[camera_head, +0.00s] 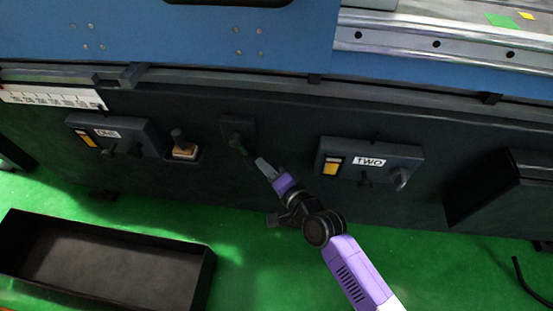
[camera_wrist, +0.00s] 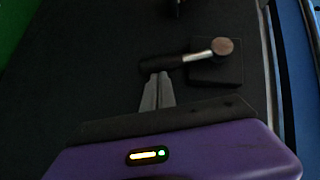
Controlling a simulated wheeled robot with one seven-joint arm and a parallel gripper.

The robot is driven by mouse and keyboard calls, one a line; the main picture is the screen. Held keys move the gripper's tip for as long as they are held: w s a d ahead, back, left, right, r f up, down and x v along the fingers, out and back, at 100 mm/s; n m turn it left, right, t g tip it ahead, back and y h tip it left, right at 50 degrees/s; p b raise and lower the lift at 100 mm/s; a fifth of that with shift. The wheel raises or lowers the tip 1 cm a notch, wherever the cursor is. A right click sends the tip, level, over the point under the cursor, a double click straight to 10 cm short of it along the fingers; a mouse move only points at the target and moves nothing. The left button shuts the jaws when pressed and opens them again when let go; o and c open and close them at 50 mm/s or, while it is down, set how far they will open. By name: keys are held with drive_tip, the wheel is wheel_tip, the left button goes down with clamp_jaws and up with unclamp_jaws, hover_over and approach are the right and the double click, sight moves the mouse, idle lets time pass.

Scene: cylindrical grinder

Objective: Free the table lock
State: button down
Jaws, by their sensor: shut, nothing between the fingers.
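A small lever, which looks like the table lock, is on a dark square plate (camera_head: 238,124) on the machine's front, between the panels ONE and TWO. In the wrist view the lever has a dark handle (camera_wrist: 163,63), a short silver shaft (camera_wrist: 198,56) and a round brownish end over the plate (camera_wrist: 229,74). My gripper (camera_head: 261,162) is just below and right of the lever in the head view. In the wrist view my gripper (camera_wrist: 159,76) is shut and empty, its tips at the dark handle. I cannot tell whether they touch it.
Panel ONE (camera_head: 139,127) and a block with a dark knob (camera_head: 181,150) are left of the lever. Panel TWO (camera_head: 399,152) is to the right. A dark box (camera_head: 497,187) juts out farther right. A black tray (camera_head: 207,270) lies on the green floor.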

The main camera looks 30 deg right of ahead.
sight(252, 167)
drive_tip(key=a+f+m+t+b, duration=0.1)
drive_tip(key=b, duration=0.3)
drive_tip(key=w+a+f+t+b, duration=0.1)
drive_tip(key=b, duration=0.3)
drive_tip(key=shift+w+f+m+y+b, duration=0.15)
drive_tip(key=shift+m+y+b, duration=0.15)
drive_tip(key=shift+m, duration=0.1)
drive_tip(key=shift+w+a+m+t+b, duration=0.2)
drive_tip(key=shift+m+t+b, duration=0.1)
drive_tip(key=shift+b, duration=0.75)
drive_tip(key=shift+w+a+r+b, duration=0.1)
drive_tip(key=shift+a+r+b, duration=0.1)
drive_tip(key=shift+b, duration=0.15)
drive_tip(key=shift+d, duration=0.1)
